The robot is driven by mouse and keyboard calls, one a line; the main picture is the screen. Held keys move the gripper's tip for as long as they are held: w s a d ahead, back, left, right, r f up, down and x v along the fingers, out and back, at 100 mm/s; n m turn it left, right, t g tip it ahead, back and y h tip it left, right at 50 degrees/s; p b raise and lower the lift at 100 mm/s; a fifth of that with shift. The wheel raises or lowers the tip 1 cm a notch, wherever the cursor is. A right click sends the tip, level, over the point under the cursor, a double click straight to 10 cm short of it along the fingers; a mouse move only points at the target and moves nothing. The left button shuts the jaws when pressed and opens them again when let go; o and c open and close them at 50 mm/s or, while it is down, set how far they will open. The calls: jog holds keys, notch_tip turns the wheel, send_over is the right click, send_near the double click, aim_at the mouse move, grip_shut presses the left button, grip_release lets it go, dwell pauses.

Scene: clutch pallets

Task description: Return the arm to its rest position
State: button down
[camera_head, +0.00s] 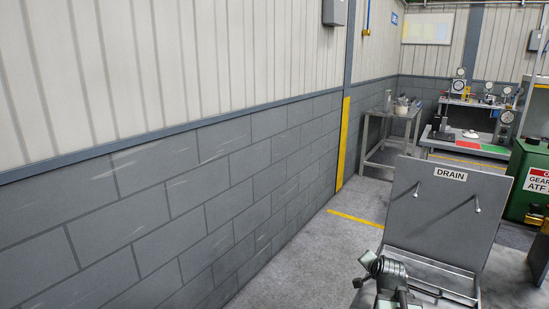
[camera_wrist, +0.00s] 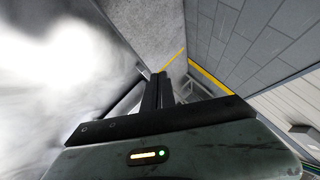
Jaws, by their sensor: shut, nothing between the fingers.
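My gripper (camera_wrist: 160,78) shows in the wrist view with its two dark fingers together and nothing between them. Beyond the fingertips is the grey floor with a yellow line, and the block wall is to the right. In the head view part of my arm (camera_head: 388,274) shows at the bottom, right of centre, in front of the grey panel marked DRAIN (camera_head: 436,205). I cannot make out the fingers in the head view.
A grey block wall (camera_head: 200,195) runs along the left. A metal table (camera_head: 392,114) and a workbench (camera_head: 465,147) stand at the back. A green tank (camera_head: 522,185) is at the right. The floor between wall and panel is clear. A white blur fills the wrist view's left.

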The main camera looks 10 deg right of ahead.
jog(key=s+a+f+n+g+y, duration=0.1)
jog(key=s+a+f+n+g, duration=0.3)
jog(key=a, duration=0.5)
jog(key=s+a+f+n+g+y, duration=0.1)
jog(key=s+a+f+n+g, duration=0.2)
jog(key=s+a, duration=0.4)
jog(key=s+a+f+n+g, duration=0.1)
jog(key=s+a+n+g, duration=0.3)
jog(key=a, duration=0.6)
notch_tip(320, 180, up, 12)
jog(key=w+d+n+t+p, duration=0.1)
jog(key=p, duration=1.1)
jog(key=shift+f, duration=0.15)
